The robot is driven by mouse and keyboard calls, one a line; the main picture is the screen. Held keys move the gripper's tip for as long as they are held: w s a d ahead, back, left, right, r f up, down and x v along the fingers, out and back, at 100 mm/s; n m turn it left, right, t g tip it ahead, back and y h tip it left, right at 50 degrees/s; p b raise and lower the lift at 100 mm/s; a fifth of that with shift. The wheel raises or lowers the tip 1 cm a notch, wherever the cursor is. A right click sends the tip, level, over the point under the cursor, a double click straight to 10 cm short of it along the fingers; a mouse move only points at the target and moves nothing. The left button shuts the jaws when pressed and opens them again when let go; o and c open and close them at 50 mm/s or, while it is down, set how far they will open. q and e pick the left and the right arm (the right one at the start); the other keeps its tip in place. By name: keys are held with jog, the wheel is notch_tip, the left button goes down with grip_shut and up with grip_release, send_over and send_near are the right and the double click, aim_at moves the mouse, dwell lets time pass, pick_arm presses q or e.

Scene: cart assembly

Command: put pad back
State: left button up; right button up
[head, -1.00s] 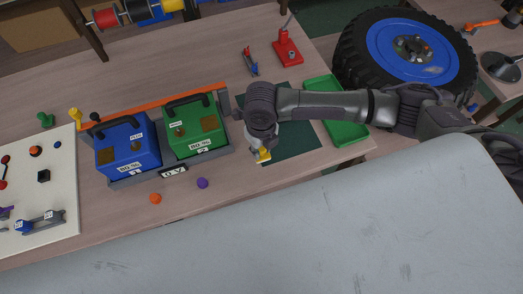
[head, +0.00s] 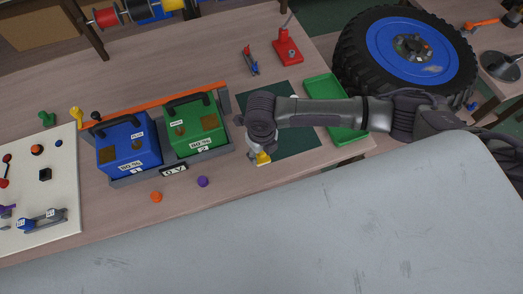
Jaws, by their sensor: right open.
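A small yellow piece (head: 263,158), which may be the pad, shows at the tip of my right gripper (head: 257,159), over the near left corner of a dark green mat (head: 299,138). My right gripper points down and is open. The wrist hides most of the fingers from above, and I cannot tell whether the yellow piece lies between them or beside them. My left gripper is not in view.
Blue (head: 126,155) and green (head: 190,138) battery boxes stand in a grey holder left of the gripper. Orange (head: 156,197) and purple (head: 202,181) balls lie in front. A green tray (head: 322,88) lies to the right, near a large wheel (head: 385,80).

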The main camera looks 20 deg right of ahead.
jog(key=shift+r, duration=0.1)
notch_tip(320, 180, up, 12)
jog(key=b, duration=0.1)
dwell(0.4)
